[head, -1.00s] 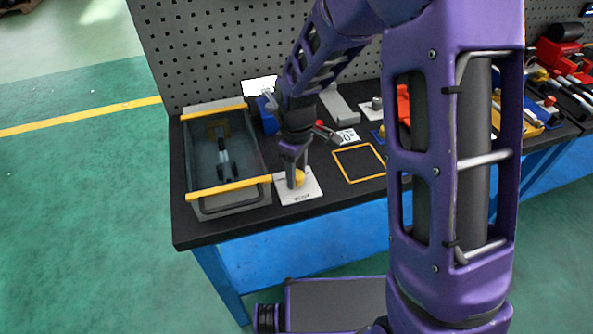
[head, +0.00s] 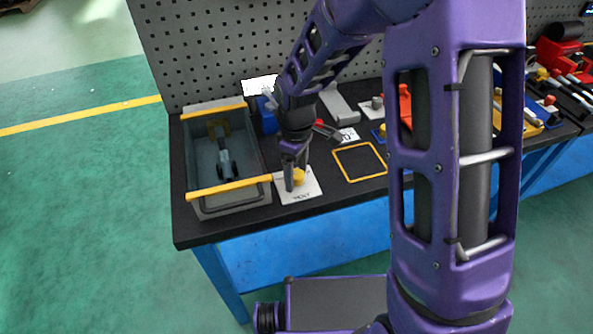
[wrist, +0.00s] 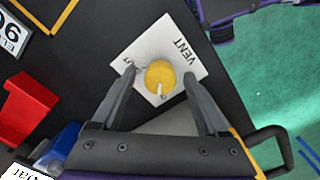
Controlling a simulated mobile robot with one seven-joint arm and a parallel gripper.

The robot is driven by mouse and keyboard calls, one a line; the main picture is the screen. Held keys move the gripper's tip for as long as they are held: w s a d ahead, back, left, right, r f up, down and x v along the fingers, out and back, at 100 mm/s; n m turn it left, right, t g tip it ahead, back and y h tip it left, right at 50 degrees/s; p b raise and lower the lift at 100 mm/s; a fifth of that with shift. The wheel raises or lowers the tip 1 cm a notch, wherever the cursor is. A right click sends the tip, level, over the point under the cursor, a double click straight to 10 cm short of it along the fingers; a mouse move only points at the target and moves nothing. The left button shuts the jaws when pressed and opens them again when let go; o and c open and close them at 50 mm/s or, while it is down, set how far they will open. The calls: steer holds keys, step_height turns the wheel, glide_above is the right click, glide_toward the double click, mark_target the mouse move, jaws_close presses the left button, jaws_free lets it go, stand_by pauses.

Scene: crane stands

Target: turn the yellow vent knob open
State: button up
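The yellow vent knob (wrist: 159,73) is round, with a short pale pointer mark, and sits on a white plate (wrist: 187,26) lettered VENT. In the head view the knob (head: 299,176) shows beside the fingers, on its plate (head: 312,189) at the bench's front. My gripper (wrist: 159,76) is open. In the wrist view its two fingers lie either side of the knob, with a gap on each side. In the head view my gripper (head: 294,181) points down at the knob and hides part of it. I cannot tell the exact fingertip height.
A grey tray (head: 230,204) with yellow handle bars stands left of the plate. A yellow square outline (head: 360,179) lies to the right on the dark bench. A red part (wrist: 24,104) and a blue part (wrist: 58,147) show in the wrist view.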

mark_target(297, 173)
step_height(297, 173, up, 18)
steer(key=p, duration=0.2)
steer(key=shift+f, duration=0.25)
stand_by(0.4)
